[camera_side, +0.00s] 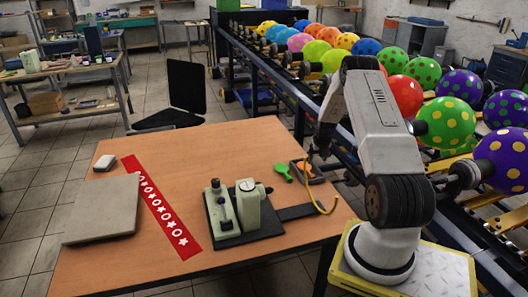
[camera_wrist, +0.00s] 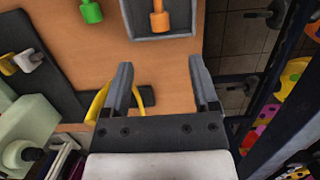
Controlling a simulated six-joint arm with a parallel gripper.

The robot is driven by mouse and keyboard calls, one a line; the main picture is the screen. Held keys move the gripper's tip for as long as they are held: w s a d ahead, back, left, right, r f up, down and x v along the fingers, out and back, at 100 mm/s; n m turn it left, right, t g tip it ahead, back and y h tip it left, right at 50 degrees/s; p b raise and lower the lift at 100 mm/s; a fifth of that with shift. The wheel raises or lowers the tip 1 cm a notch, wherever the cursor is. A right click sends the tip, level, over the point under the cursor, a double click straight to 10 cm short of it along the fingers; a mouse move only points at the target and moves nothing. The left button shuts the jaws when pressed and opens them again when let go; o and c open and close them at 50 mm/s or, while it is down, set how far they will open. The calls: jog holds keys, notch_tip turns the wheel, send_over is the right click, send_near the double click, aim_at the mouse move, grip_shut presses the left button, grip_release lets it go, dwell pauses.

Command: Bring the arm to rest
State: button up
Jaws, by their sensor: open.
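My gripper (camera_wrist: 160,67) is open, with nothing between its two fingers in the wrist view. It hangs above the right edge of the wooden table, and the floor shows to its right. In the side view my gripper (camera_side: 316,156) is small and dark, close to the grey tray, and its fingers are hard to make out. My arm is bent, with its forearm raised beside the table.
Racks of balloons (camera_side: 404,94) stand behind my arm.

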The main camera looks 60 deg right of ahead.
jog(key=shift+r, duration=0.2)
jog(key=w+a+r+n, duration=0.4)
jog(key=a+n, duration=0.3)
jog(key=a, duration=0.2)
jog(key=w+a+r+n, duration=0.4)
jog(key=a+n, duration=0.3)
jog(key=a, duration=0.2)
jog(key=w+a+r+n, duration=0.4)
jog(key=a+n, duration=0.4)
jog(key=a, duration=0.1)
jog(key=s+a+r+n, duration=0.1)
jog(key=s+a+n, duration=0.2)
jog(key=a+n, duration=0.4)
jog(key=s+a+r+n+y, duration=0.1)
jog(key=s+a+n, duration=0.3)
jog(key=a+n, duration=0.4)
jog(key=s+a+r+n+t, duration=0.1)
jog(key=s+a+r+n, duration=0.1)
jog(key=s+a+n, duration=0.2)
jog(key=shift+s+a+n+y, duration=0.25)
jog(key=shift+a+n+y, duration=0.15)
jog(key=shift+a+n, duration=1.55)
